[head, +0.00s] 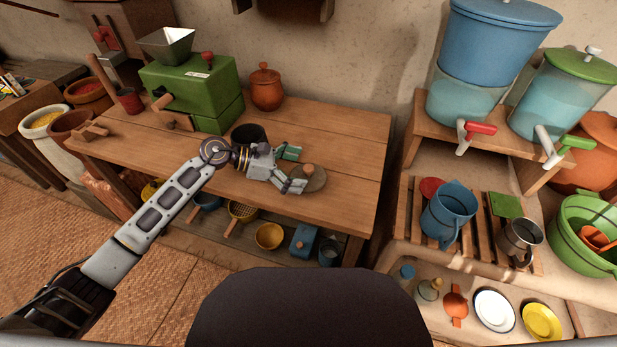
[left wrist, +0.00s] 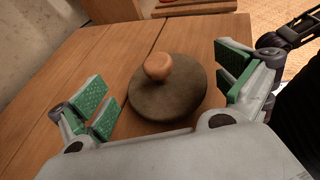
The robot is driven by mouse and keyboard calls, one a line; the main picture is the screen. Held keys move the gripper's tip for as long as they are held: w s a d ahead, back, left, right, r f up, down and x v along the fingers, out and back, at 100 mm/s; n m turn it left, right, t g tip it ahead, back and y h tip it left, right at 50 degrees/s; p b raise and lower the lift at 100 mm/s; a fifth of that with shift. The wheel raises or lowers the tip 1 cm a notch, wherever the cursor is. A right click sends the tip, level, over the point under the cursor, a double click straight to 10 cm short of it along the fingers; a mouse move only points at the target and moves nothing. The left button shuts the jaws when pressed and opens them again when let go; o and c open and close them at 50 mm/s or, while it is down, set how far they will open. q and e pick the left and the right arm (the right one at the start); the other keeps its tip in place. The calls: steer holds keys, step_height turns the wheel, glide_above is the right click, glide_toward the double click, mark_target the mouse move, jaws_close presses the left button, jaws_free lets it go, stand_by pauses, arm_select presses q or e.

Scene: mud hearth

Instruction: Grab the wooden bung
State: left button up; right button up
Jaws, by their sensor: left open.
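A small rounded orange-brown wooden piece, which I take for the wooden bung (head: 308,169), sits on top of a flat dark round slab (head: 317,182) near the right end of the wooden table. The left wrist view shows the bung (left wrist: 158,66) at the far part of the slab (left wrist: 168,97). I cannot tell whether the two are joined. My left gripper (head: 293,170) is open and empty, with its green-padded fingers spread just left of the bung. In the left wrist view its fingers (left wrist: 170,92) stand on both sides of the slab, apart from it. My right gripper is not in view.
A dark pot (head: 248,134) stands behind my left wrist. A green grinder (head: 195,92) and a clay jar (head: 266,88) stand at the table's back. The table is bare right of the slab. A bench with a blue jug (head: 448,212) lies across a gap.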

mark_target(308, 171)
arm_select(q)
steer(key=shift+x, duration=1.6)
steer(key=c, duration=0.7)
